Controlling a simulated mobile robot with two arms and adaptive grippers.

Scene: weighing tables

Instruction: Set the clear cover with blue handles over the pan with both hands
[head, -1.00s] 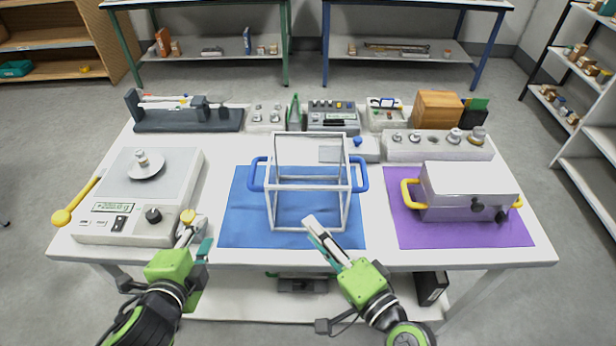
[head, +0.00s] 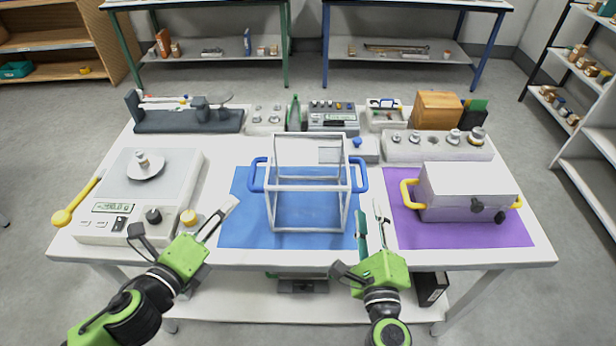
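The clear cover (head: 308,185) is a box with a white frame and see-through walls. It stands upright on the blue mat (head: 240,225), with a blue handle on its left (head: 256,175) and right (head: 361,176) sides. The round pan (head: 136,176) is on the grey balance (head: 185,172) at the left, with a small metal weight (head: 142,160) on it. My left gripper (head: 222,212) is open and empty, in front of and left of the cover. My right gripper (head: 370,218) is open and empty, in front of the right handle, apart from it.
A grey case with yellow handles (head: 465,190) stands on a purple mat (head: 450,235) at the right. A yellow-ended lever (head: 62,217) sticks out left of the balance. Instruments, a weight block (head: 430,149) and a wooden box (head: 438,108) line the table's back.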

